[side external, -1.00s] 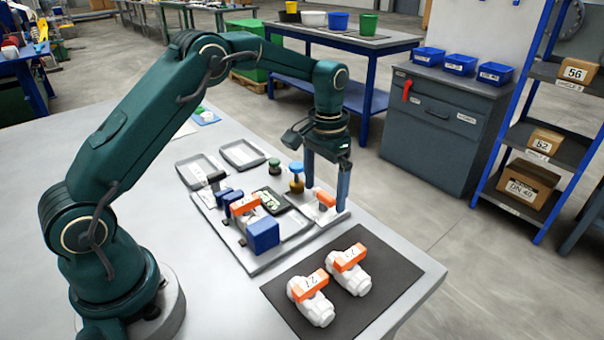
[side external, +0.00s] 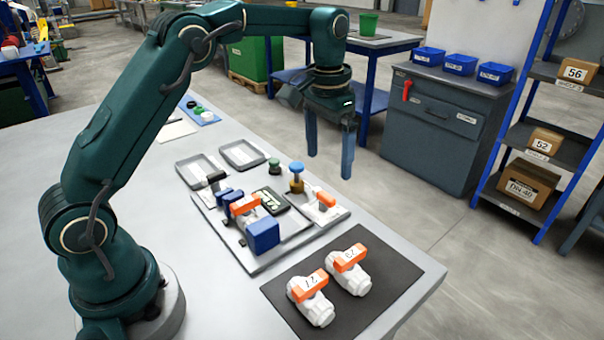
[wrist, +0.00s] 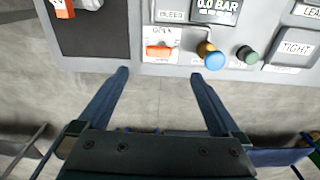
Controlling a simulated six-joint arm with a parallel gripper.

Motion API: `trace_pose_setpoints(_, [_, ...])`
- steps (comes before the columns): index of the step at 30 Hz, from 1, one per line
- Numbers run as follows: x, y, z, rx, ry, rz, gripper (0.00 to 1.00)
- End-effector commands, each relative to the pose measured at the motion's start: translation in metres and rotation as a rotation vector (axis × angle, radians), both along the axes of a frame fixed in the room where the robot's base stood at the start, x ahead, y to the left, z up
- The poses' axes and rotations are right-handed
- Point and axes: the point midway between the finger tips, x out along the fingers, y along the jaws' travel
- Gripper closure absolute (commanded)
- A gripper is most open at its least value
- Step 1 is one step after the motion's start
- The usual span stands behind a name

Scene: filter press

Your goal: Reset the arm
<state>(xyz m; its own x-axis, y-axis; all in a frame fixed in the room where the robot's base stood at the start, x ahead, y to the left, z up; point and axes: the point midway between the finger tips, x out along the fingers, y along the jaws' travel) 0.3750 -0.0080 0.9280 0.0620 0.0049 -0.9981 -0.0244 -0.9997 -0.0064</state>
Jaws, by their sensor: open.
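My gripper (side external: 330,160) is raised above the far edge of the work table (side external: 385,235). Its two blue fingers are apart with nothing between them. In the wrist view the open fingers (wrist: 158,85) hang over the floor just off the table edge. The press panel (side external: 285,245) carries an orange lever (side external: 325,198), a blue knob (side external: 296,168), a green button (side external: 274,165), a gauge reading 0.0 BAR (wrist: 216,6) and a blue block (side external: 263,234). The orange lever also shows in the wrist view (wrist: 159,52), lying crosswise.
Two white valves with orange handles, one here (side external: 312,298) and one here (side external: 348,268), stand on a dark mat (side external: 390,275). Two grey trays, one marked TIGHT (wrist: 296,47), lie behind the panel. A grey cabinet (side external: 435,130) and a shelf (side external: 535,140) stand beyond the table.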

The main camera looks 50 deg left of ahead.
Motion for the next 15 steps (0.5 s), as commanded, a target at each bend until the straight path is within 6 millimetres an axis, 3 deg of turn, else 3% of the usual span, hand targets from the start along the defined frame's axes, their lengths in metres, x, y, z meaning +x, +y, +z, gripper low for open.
trace_pose_setpoints(1, [-0.003, -0.002, 0.017, 0.002, -0.034, -0.005, 0.0])
trace_pose_setpoints(6, [-0.029, -0.01, 0.064, 0.009, -0.124, -0.018, 0.0])
trace_pose_setpoints(15, [-0.095, -0.022, 0.107, 0.012, -0.27, -0.024, 0.0])
